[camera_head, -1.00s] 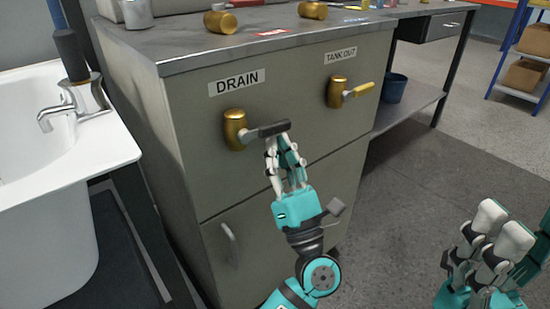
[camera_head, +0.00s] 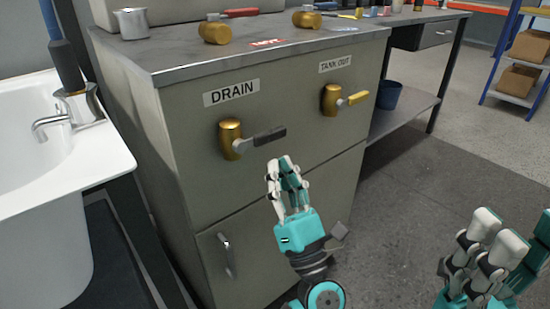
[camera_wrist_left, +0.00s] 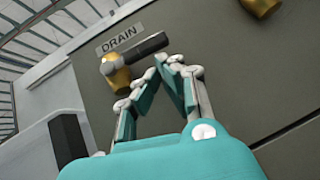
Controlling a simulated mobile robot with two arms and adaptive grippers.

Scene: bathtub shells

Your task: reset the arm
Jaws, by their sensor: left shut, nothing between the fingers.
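The left gripper (camera_head: 282,163) is shut and empty in front of the grey cabinet (camera_head: 290,185), below the DRAIN valve's dark handle (camera_head: 266,136). A gap shows between fingertips and handle in the head view. The brass DRAIN valve (camera_head: 230,138) has its handle pointing right and slightly up. In the left wrist view, the fingertips (camera_wrist_left: 170,62) meet in a point just below the handle (camera_wrist_left: 150,44); the brass body (camera_wrist_left: 117,77) is left of them. The right gripper (camera_head: 494,232) is at the lower right, away from the cabinet; its jaw opening is unclear.
A TANK OUT valve (camera_head: 331,99) with a yellow handle is right of DRAIN. A lower door handle (camera_head: 226,252) sticks out. The bathtub (camera_head: 105,160) stands left. A blue bucket (camera_head: 389,95) sits on the lower shelf. Open floor (camera_head: 430,190) lies to the right.

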